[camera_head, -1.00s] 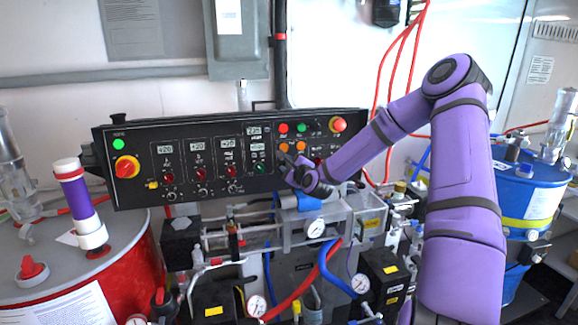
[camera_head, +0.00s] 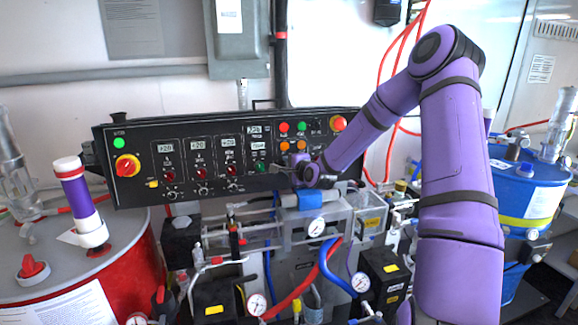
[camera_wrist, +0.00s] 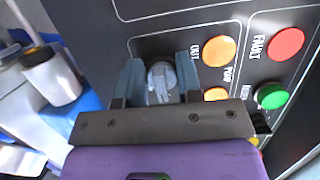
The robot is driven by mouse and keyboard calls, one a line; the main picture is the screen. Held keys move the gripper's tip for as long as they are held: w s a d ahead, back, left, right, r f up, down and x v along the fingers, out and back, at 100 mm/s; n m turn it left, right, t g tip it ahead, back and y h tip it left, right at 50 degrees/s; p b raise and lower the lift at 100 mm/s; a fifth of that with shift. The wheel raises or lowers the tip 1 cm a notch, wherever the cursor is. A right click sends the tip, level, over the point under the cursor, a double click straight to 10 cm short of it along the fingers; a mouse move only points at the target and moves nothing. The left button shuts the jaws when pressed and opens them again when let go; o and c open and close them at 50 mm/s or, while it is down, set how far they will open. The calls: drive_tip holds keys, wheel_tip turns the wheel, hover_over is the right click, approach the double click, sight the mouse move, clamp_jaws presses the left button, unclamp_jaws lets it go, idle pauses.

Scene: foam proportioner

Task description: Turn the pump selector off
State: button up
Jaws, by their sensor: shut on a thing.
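In the wrist view, my gripper (camera_wrist: 160,70) has one finger on each side of a round dark knob with a pale grey face (camera_wrist: 162,84). The jaws are closed on this knob, which sits on the black control panel (camera_wrist: 185,18) beside the orange buttons. I take it for the pump selector, but its label is not readable. In the head view, my gripper (camera_head: 292,169) is against the lower right part of the control panel (camera_head: 215,131), below the orange buttons. There it hides the knob.
Close by are an orange button (camera_wrist: 218,50), a red button (camera_wrist: 286,44) and a green button (camera_wrist: 271,96). A red emergency button (camera_head: 338,123) is at the panel's upper right. Pipes and a blue cylinder (camera_head: 311,200) lie below the panel.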

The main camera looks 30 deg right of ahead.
idle(0.4)
drive_tip(key=o, duration=0.5)
drive_tip(key=shift+o, duration=0.2)
drive_tip(key=s+r, duration=0.1)
drive_tip(key=s, duration=0.9)
drive_tip(key=shift+s+a+r, duration=0.15)
drive_tip(key=shift+s+r, duration=0.2)
drive_tip(key=shift+r, duration=0.05)
